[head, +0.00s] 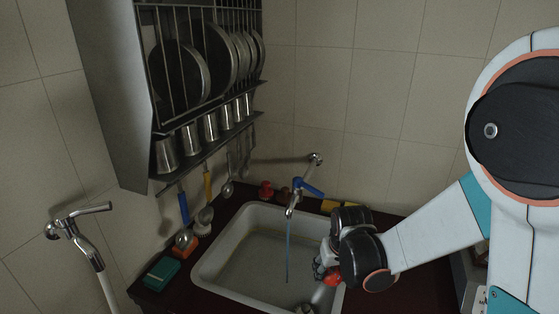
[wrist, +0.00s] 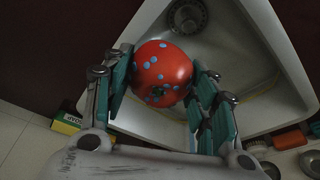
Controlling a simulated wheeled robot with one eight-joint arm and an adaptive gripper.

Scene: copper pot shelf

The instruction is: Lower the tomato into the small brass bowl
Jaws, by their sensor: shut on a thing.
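The tomato is a red ball with blue dots (wrist: 161,75), large in the wrist view. My gripper (wrist: 160,62) is shut on it, with a finger on each side. In the head view my gripper (head: 322,268) is over the right part of the sink, and a bit of the tomato (head: 333,276) shows red beside it. I cannot clearly make out the small brass bowl. A small round metal thing (head: 184,239) stands left of the sink, but I cannot tell whether it is the bowl.
The white sink (head: 225,250) has a drain (wrist: 187,15), seen past the tomato. A tap (head: 292,205) with a blue handle stands at its back, with a bluish stream below. A green box (head: 162,272) lies left. A plate rack (head: 190,80) hangs above left.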

